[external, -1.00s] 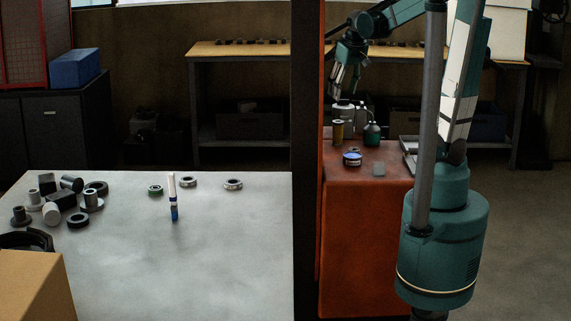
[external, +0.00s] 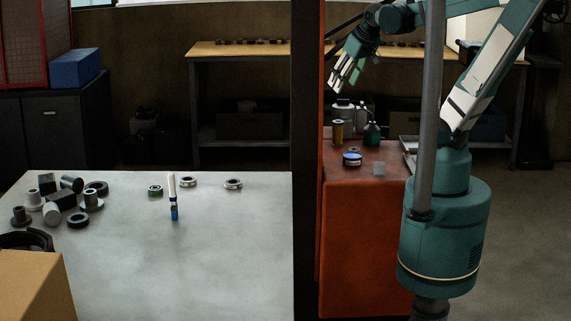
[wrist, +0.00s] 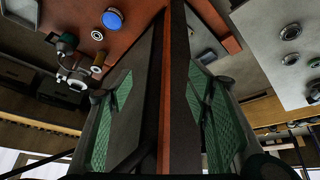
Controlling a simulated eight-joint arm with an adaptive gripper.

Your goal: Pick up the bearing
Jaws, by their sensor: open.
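Two silver ring-shaped bearings lie flat near the back of the grey table, one near the middle (external: 188,182) and one further right (external: 233,184). A green-edged ring (external: 155,190) lies to their left. I cannot tell which one is meant. Rings on the pale table also show at the right of the wrist view (wrist: 290,58). My gripper (external: 342,84) is open and empty, in the air above the red cabinet, pointing down and left, well to the right of the table. In the wrist view its fingers (wrist: 168,40) stand apart, with the post seen between them.
A dark vertical post (external: 306,150) stands between the grey table (external: 240,260) and my arm. The red cabinet (external: 365,210) holds bottles and a blue-topped round part (external: 352,159). Dark and silver parts (external: 62,200) crowd the table's left; a blue-white upright marker-like object (external: 173,200) stands mid-table. The table's front right is clear.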

